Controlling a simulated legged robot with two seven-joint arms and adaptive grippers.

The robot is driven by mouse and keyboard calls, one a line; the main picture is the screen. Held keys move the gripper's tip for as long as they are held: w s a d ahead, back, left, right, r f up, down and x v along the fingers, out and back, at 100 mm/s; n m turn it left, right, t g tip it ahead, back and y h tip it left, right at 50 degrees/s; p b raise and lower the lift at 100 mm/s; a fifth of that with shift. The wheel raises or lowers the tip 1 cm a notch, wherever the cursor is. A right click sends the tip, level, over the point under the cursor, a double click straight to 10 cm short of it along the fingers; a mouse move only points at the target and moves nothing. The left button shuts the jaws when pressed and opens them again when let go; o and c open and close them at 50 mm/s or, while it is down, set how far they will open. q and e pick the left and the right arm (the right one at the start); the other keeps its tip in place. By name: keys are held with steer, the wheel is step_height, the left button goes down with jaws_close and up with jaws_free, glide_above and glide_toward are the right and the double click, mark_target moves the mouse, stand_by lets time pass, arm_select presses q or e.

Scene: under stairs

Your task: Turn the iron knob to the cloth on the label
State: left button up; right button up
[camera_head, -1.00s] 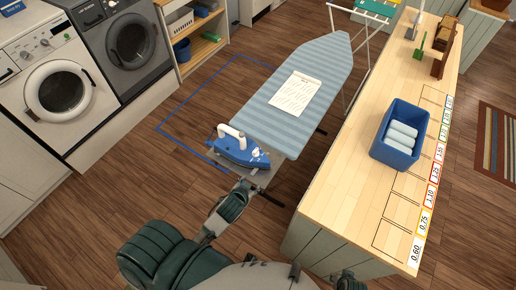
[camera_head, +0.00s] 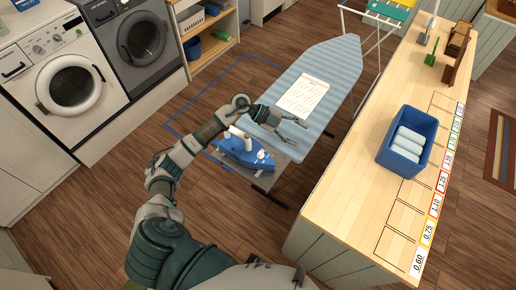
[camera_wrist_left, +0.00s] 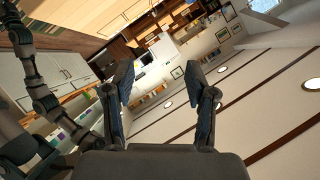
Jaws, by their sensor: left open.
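The blue iron (camera_head: 243,150) with a white handle rests at the near end of the striped blue ironing board (camera_head: 322,75). Its knob cannot be made out, and my left arm covers part of the iron. A white printed sheet (camera_head: 303,95) lies on the board; its text is too small to read. My left gripper (camera_head: 303,122) is open and empty above the board, just beyond the iron and near the sheet. In the left wrist view its two fingers (camera_wrist_left: 160,82) are spread, with nothing between them. My right gripper does not show.
A wooden counter (camera_head: 345,215) on the right holds a blue bin (camera_head: 407,140) of rolled white towels and a row of number cards. Two front-loading machines (camera_head: 70,85) stand at the left. Wood floor is clear between them and the board.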

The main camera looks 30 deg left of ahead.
arm_select(q)
steer(key=s+a+n+g+y, duration=0.35)
steer(key=a+y, duration=0.55)
steer(key=a, duration=0.8)
steer(key=p, duration=0.1)
glide_toward(262, 151)
steer(key=shift+n, duration=0.35)
steer(key=p+x, duration=0.1)
steer(key=x, duration=0.8)
steer(key=shift+s+d, duration=0.15)
steer(key=shift+a+f, duration=0.15)
steer(key=shift+a, duration=0.55)
steer(key=c, duration=0.6)
steer(key=shift+d, duration=0.1)
steer(key=c, duration=0.4)
steer(key=shift+d, duration=0.15)
jaws_close()
steer(key=shift+d, duration=0.3)
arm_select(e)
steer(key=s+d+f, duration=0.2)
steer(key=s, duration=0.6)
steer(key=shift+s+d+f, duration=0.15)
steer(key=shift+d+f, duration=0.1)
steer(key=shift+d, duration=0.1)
